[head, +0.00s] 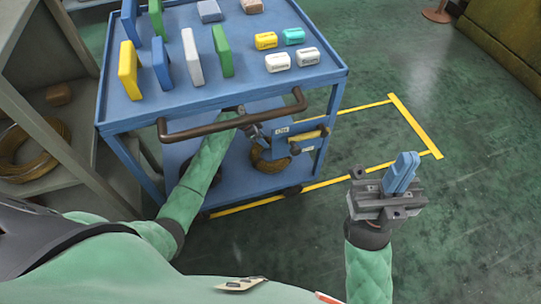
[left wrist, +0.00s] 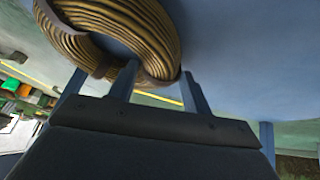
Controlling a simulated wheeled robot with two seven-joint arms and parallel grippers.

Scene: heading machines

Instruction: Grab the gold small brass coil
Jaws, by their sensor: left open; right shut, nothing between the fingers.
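The gold brass coil (head: 268,163) lies on the lower shelf of the blue cart, partly hidden by my left gripper and blue parts above it. In the left wrist view the ribbed coil (left wrist: 135,32) fills the upper left, close to the fingers. My left gripper (head: 264,138) reaches under the cart's handle and is open near the coil. In the left wrist view its fingers (left wrist: 130,88) overlap the coil's lower edge; I cannot tell whether they touch it. My right gripper (head: 403,172), with blue fingers, is shut and empty over the floor to the right of the cart.
The cart's top (head: 190,103) holds several coloured blocks, and its brown handle (head: 215,126) crosses above my left forearm. Another, larger coil (head: 35,150) lies on the grey shelf unit at left. Yellow lines (head: 415,125) mark clear green floor at right.

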